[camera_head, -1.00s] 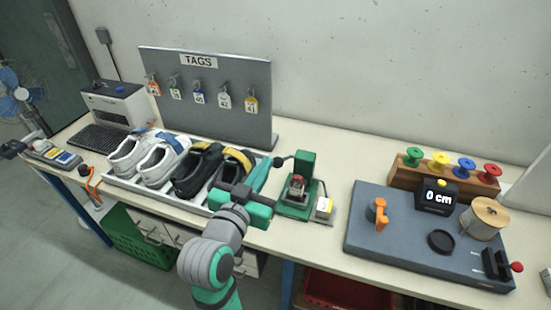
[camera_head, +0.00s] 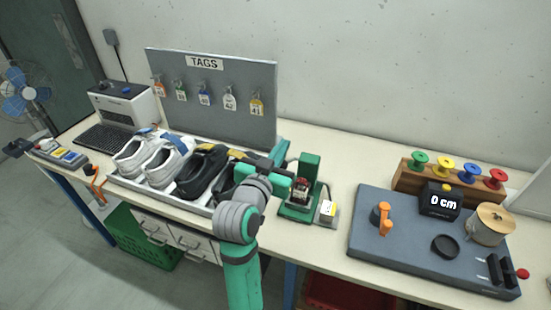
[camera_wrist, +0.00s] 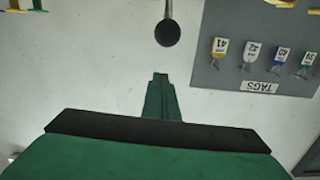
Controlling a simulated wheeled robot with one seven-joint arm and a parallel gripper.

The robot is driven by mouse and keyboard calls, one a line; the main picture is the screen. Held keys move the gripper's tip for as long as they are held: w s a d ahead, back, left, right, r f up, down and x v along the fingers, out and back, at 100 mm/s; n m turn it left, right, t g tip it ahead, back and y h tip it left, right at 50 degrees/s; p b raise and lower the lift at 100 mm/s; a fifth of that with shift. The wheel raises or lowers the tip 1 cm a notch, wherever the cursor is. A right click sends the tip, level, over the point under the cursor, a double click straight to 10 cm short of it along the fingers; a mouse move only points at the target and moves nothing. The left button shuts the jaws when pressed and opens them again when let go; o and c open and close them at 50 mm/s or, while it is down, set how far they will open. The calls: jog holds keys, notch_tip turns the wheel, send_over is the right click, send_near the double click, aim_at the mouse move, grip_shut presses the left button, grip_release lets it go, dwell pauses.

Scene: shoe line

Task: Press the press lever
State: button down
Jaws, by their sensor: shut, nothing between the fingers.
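The green press (camera_head: 305,187) stands on the bench to the right of the shoe tray. Its lever (camera_wrist: 167,33) shows in the wrist view as a dark round knob on a rod, beyond my fingertips with a visible gap in the picture. In the head view I cannot make the knob out clearly beside my fingers. My gripper (camera_head: 281,151) is shut and empty, just left of the press's upper part. Its green fingers (camera_wrist: 160,78) also show in the wrist view, closed together and pointing toward the knob.
The shoe tray (camera_head: 128,184) with several shoes lies left of the press. The tags board (camera_head: 210,105) stands behind it.

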jog(key=shift+s+a+f, duration=0.15)
jog(key=shift+s+f, duration=0.1)
jog(key=shift+f, duration=0.7)
jog(key=shift+s+a+f, duration=0.15)
jog(key=shift+s+f, duration=0.05)
jog(key=shift+f, duration=0.75)
